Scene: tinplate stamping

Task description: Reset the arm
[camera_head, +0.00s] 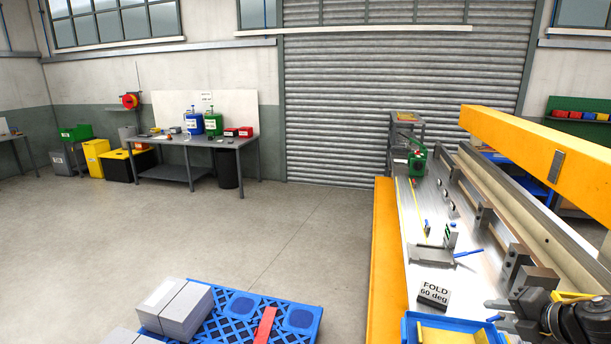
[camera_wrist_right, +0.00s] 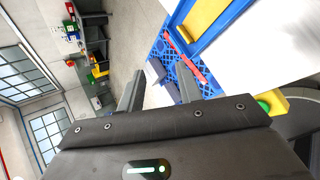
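My right gripper (camera_head: 498,311) is at the lower right of the head view, over the metal bed of the yellow folding machine (camera_head: 385,260). It is just right of a blue tray (camera_head: 408,328) with a yellow inside. In the right wrist view my right gripper (camera_wrist_right: 160,73) has its two fingers apart, with nothing between them. The blue tray also shows at the top of that view (camera_wrist_right: 206,40). My left gripper and left arm are not in view.
A "FOLD 60 deg" block (camera_head: 434,294) and a small metal fixture (camera_head: 430,256) stand on the bed. A yellow beam (camera_head: 540,150) runs above it. A blue pallet (camera_head: 240,325) with grey boxes (camera_head: 175,310) lies on the floor. Open floor lies beyond, before a workbench (camera_head: 185,142).

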